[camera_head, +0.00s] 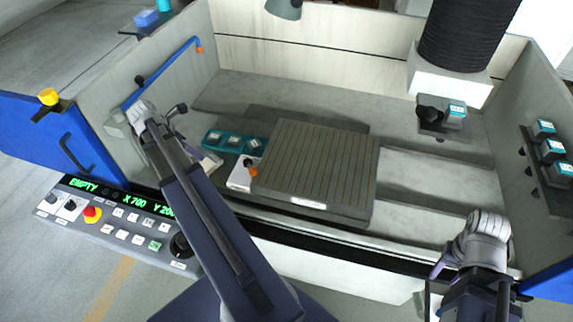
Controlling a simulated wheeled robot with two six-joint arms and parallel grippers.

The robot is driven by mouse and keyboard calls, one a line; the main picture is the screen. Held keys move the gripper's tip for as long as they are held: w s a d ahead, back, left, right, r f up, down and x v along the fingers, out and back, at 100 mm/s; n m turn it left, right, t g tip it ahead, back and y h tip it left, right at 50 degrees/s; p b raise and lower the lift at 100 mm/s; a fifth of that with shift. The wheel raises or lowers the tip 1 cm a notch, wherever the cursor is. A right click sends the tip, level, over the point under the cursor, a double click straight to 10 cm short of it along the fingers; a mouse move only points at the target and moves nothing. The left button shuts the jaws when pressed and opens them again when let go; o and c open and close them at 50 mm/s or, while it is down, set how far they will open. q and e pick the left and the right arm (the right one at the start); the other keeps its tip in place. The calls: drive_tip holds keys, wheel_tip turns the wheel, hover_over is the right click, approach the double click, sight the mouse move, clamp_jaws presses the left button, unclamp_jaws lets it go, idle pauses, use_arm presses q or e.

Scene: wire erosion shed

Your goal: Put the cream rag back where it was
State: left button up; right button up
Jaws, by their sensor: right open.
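I cannot make out the cream rag in this view. My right gripper (438,271) hangs below its pale wrist at the lower right, by the front edge of the machine tank. It is open, and I see nothing between its fingers. My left arm crosses the front of the tank from the bottom middle to the upper left. My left gripper (178,122) is at its far end, inside the left tank wall and partly hidden by the arm. Its jaws are too unclear to read.
A grooved grey plate (318,168) fills the tank's middle. A black bellows column (468,35) hangs at the back right. A control panel (122,222) is front left.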

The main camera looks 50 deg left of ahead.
use_arm(q)
drive_tip(key=shift+w, duration=0.1)
